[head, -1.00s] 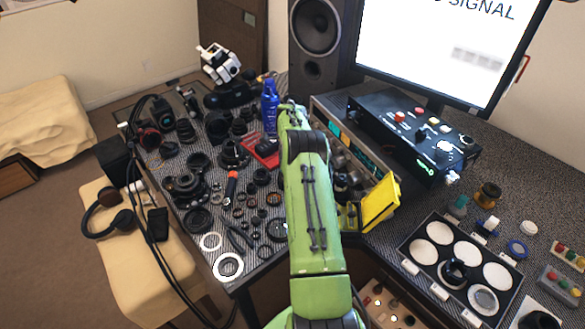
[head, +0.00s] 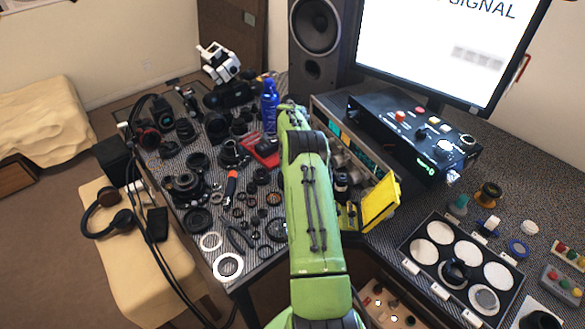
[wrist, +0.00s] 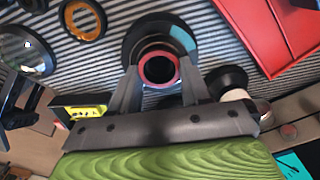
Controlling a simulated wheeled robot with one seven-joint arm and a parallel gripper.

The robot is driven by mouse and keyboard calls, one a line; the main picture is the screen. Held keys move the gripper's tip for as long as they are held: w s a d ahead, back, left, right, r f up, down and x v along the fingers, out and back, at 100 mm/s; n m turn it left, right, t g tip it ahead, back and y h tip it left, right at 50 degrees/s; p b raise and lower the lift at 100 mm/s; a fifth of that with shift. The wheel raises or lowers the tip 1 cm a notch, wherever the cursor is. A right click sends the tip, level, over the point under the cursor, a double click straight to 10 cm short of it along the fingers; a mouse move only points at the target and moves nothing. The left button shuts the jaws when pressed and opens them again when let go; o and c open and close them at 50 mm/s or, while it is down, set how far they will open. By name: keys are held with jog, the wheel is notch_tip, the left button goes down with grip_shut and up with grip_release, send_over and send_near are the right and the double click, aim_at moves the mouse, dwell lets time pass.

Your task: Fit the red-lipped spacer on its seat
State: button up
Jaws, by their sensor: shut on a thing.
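The red-lipped spacer (wrist: 159,52) shows in the wrist view as a dark ring with a red rim. My gripper (wrist: 160,80) is shut on it, one finger at each side. Behind it is a larger black round lens part (wrist: 135,39) with a light-blue patch. The spacer overlaps this part in the picture; I cannot tell whether they touch or whether the spacer is seated. In the head view my green arm hides the gripper and the spacer.
A red tray (wrist: 262,32) lies to the right in the wrist view. A lens ring (wrist: 22,52) and an orange-edged ring (wrist: 83,18) lie left. In the head view, many lens parts crowd the striped mat, with a blue bottle (head: 270,104) and yellow bin (head: 379,203) near my arm.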

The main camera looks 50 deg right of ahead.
dwell(0.3)
jog(key=o, duration=1.4)
jog(key=shift+r+p, duration=2.25)
jog(key=shift+r, duration=1.3)
